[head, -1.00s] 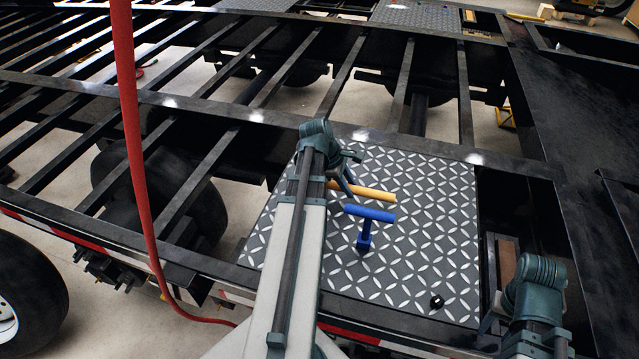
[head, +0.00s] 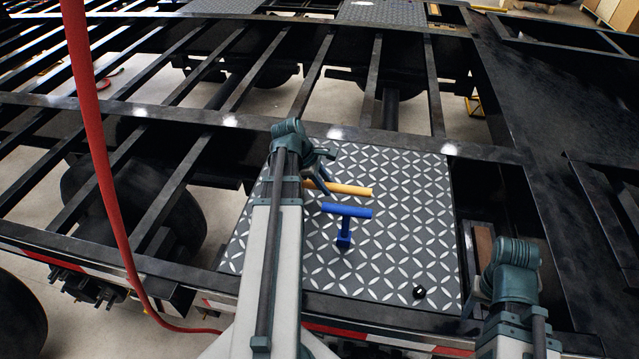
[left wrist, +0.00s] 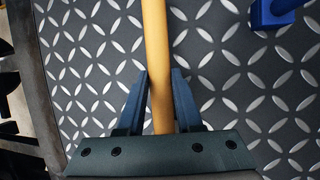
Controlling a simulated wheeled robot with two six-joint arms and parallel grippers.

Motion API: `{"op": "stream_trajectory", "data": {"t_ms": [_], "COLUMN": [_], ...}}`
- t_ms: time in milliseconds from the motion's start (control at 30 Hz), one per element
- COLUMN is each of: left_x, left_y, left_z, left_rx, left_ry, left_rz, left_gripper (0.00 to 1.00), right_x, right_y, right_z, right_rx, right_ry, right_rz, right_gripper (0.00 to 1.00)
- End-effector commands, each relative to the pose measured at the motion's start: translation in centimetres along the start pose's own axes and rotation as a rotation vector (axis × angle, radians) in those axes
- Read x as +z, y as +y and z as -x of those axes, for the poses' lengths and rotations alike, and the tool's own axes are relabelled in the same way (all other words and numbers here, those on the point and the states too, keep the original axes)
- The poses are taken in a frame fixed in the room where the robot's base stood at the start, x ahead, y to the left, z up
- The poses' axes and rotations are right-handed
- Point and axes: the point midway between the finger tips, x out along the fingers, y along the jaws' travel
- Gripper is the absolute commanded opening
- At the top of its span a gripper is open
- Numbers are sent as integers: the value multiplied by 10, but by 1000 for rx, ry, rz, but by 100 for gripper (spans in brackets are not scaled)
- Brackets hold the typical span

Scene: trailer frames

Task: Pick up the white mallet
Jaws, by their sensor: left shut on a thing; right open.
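No white mallet head shows in either view. A yellow-orange handle (head: 348,190) lies over the diamond plate, with its left end hidden by my left gripper (head: 318,182). In the left wrist view the handle (left wrist: 155,45) runs between the two fingers of my left gripper (left wrist: 158,100), which is shut on it. My right gripper (head: 478,298) is open and empty at the lower right, beyond the plate's right edge.
The diamond plate (head: 400,240) sits on a black trailer frame with open gaps between its beams (head: 260,75). A small black knob (head: 419,292) is near the plate's front right corner. A red hose (head: 95,130) hangs at the left. The plate's right half is mostly clear.

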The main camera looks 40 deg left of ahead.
Motion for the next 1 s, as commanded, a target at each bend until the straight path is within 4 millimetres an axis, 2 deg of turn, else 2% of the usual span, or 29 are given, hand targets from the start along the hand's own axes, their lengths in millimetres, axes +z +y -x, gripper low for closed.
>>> {"op": "stream_trajectory", "data": {"t_ms": [267,633,800,1000], "left_x": [12,32,36,36], "left_y": [6,17,19,19], "left_z": [28,78,88,88], "left_rx": [0,0,0,0], "left_ry": [0,0,0,0], "left_rz": [0,0,0,0], "left_gripper": [0,0,0,0], "right_x": [2,5,6,6], "right_y": [3,8,9,9], "right_z": [31,85,96,96], "right_rx": [0,0,0,0], "right_ry": [0,0,0,0], "right_rz": [0,1,2,2], "right_gripper": [50,50,50,50]}}
